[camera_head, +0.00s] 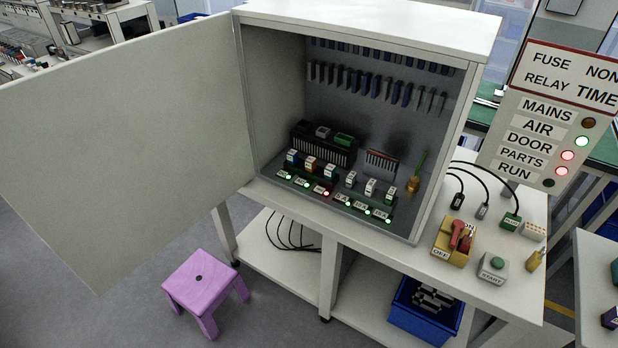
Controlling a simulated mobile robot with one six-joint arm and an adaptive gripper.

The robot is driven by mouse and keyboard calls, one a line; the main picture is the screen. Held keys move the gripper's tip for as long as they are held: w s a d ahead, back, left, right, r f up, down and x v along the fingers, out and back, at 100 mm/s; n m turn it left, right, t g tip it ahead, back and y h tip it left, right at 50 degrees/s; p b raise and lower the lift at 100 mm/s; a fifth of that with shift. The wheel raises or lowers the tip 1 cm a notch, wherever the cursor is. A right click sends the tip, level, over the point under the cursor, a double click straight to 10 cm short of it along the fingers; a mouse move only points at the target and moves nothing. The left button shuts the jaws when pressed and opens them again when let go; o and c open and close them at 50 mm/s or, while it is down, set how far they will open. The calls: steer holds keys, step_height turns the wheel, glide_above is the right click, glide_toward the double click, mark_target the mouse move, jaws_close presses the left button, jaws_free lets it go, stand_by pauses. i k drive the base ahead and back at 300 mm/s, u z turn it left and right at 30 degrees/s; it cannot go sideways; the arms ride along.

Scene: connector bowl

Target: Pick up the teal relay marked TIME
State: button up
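No relay with a readable TIME mark shows in the head view. A teal-green piece (615,271) is cut off by the right picture edge on the side table; I cannot tell whether it is the relay. Inside the open cabinet (370,15), small blocks (311,163) with blue, brown and white parts sit in a row at the bottom left, too small to read. White-topped blocks (370,187) stand to their right. Lamps below them are green, except one red lamp (326,193). A sign (573,75) reads RELAY TIME. My gripper is not in view.
The cabinet door (130,140) stands wide open to the left. The bench carries a yellow OFF switch box (455,243), a START button box (493,267) and cabled plugs, one green (511,221). A purple stool (203,285) and blue bin (425,312) stand low.

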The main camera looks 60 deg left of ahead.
mark_target(330, 170)
steer(key=u, duration=1.15)
steer(key=i, duration=0.6)
steer(key=k, duration=0.55)
steer(key=u, duration=0.05)
